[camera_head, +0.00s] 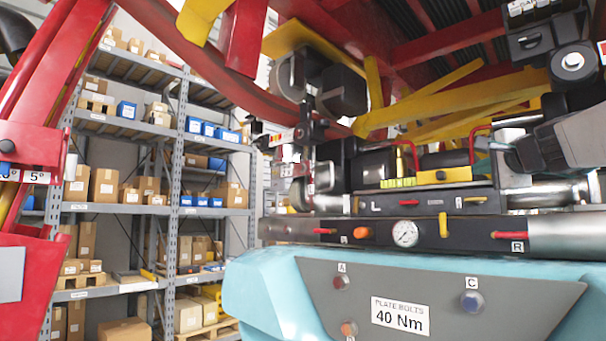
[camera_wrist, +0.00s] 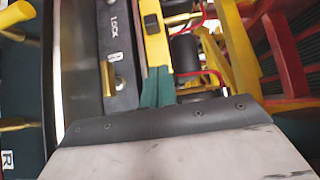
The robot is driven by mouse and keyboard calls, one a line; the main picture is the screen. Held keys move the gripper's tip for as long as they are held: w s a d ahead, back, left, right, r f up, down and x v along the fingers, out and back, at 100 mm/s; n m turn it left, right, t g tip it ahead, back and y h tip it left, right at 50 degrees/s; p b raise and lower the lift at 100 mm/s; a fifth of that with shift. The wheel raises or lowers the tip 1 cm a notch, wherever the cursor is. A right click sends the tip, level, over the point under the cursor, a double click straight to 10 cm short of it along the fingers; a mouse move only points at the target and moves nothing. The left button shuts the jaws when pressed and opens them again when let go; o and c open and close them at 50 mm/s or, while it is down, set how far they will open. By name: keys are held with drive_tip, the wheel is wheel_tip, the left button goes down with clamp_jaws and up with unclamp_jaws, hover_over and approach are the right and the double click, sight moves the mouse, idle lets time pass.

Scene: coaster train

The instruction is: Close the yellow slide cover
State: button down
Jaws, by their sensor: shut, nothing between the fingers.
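The yellow slide cover (camera_head: 445,160) sits on the dark housing of the train's undercarriage, at the right of the head view. In the wrist view the yellow cover (camera_wrist: 155,42) shows a small black patch and lies just beyond my fingertips. My gripper (camera_head: 487,152) reaches in from the right, with its teal fingers close to the right end of the cover. In the wrist view its teal fingertips (camera_wrist: 158,78) are together and empty, next to the cover's near end. I cannot tell whether they touch it. How far the cover stands open is unclear.
A dark bar with a pressure gauge (camera_head: 405,233) and red and yellow levers runs below the cover. A brass lever (camera_wrist: 119,82) stands beside a LOCK label in the wrist view. Red and yellow beams crowd above and behind. A teal panel (camera_head: 265,290) is in front; shelves stand left.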

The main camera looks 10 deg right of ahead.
sight(446, 174)
drive_tip(key=w, duration=0.3)
drive_tip(key=shift+w, duration=0.3)
drive_tip(key=shift+w+a, duration=0.75)
drive_tip(key=shift+w, duration=0.05)
drive_tip(key=shift+w+a, duration=0.3)
drive_tip(key=shift+w, duration=0.1)
drive_tip(key=shift+w, duration=0.1)
